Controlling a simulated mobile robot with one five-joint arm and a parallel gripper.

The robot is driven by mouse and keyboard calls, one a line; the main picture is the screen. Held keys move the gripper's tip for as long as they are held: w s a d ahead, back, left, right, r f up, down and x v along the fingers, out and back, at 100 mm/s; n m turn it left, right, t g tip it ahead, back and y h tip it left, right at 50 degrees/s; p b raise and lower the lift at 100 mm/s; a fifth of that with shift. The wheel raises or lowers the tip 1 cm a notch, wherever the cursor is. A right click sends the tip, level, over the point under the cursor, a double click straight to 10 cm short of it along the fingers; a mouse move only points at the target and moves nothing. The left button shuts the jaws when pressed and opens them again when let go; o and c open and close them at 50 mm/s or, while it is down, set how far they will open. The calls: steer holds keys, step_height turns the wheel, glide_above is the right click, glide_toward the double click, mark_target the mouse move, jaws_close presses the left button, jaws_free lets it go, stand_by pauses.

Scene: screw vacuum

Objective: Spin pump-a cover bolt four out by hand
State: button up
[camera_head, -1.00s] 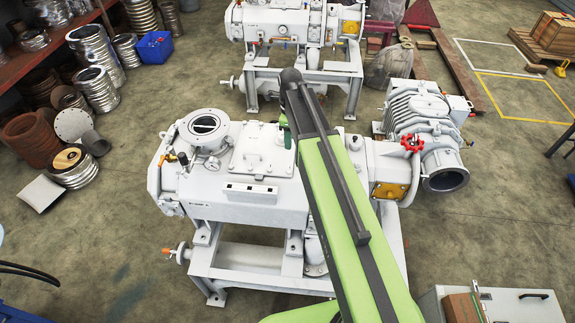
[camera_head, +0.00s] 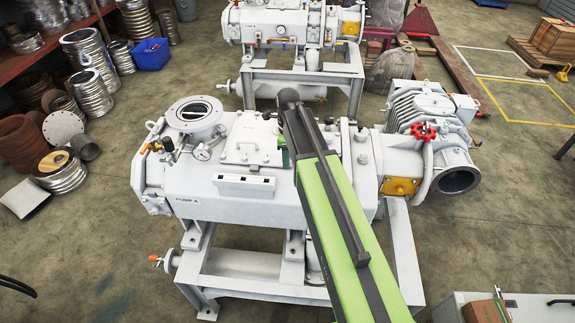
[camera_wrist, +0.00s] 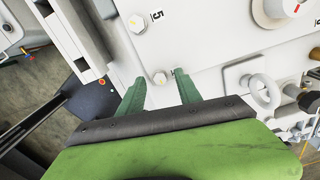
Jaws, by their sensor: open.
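Pump A (camera_head: 240,205) is a white machine, its name lettered on its front. Its flat cover plate (camera_head: 252,141) lies on top, beside the far end of my arm. Another hex bolt (camera_wrist: 136,21) sits farther up, next to the number 5. In the head view my arm hides most of the gripper.
A round port (camera_head: 195,113) and small gauge stand left of the cover. A red handwheel (camera_head: 424,132) is at the right. A ring-shaped lifting eye (camera_wrist: 264,90) is right of the fingers. A second white pump (camera_head: 290,25) stands behind.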

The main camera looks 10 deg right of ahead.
jaws_close()
stand_by(0.6)
